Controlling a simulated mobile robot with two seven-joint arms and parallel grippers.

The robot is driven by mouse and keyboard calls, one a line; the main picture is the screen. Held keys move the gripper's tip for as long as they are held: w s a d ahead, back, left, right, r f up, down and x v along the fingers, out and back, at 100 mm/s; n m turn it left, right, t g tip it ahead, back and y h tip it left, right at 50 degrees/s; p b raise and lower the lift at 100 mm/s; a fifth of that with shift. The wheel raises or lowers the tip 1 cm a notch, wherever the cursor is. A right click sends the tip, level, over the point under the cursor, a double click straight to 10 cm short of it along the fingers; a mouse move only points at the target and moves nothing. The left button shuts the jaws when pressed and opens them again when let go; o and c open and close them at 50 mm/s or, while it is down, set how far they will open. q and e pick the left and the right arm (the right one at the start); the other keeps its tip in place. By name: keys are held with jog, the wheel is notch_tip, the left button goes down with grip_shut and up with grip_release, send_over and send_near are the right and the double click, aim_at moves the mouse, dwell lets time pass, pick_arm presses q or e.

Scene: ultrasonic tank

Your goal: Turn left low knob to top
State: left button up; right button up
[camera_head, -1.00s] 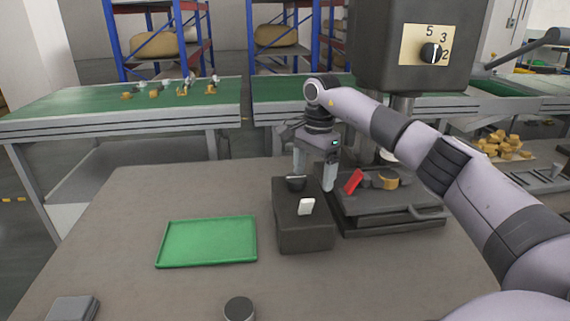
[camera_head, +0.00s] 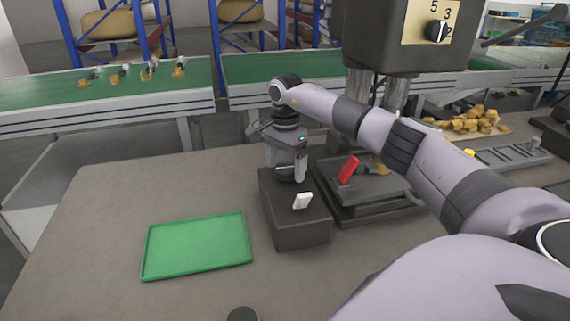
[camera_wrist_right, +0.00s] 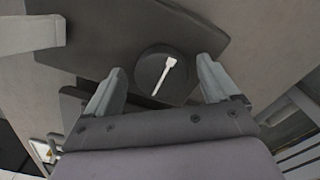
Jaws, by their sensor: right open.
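The low knob is a round dark knob (camera_head: 285,174) on top of a dark grey box (camera_head: 302,232), left of the press-like machine. In the right wrist view the knob (camera_wrist_right: 149,84) shows a white pointer line slanting across it toward the upper right. My right gripper (camera_head: 286,176) points down over the knob, with a finger to each side of it. In the wrist view the right gripper (camera_wrist_right: 160,88) is open, with a gap between each finger and the knob. I cannot tell how far above the knob the fingertips are. My left gripper is not in view.
A white switch (camera_head: 302,201) sits on the box in front of the knob. A red lever (camera_head: 348,169) is to its right. An upper numbered knob (camera_head: 436,31) is on the machine. A green tray (camera_head: 197,247) lies left, with bare table around it.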

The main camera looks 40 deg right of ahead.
jog(key=shift+f, duration=0.25)
jog(key=c, duration=1.1)
jog(key=shift+o, duration=0.2)
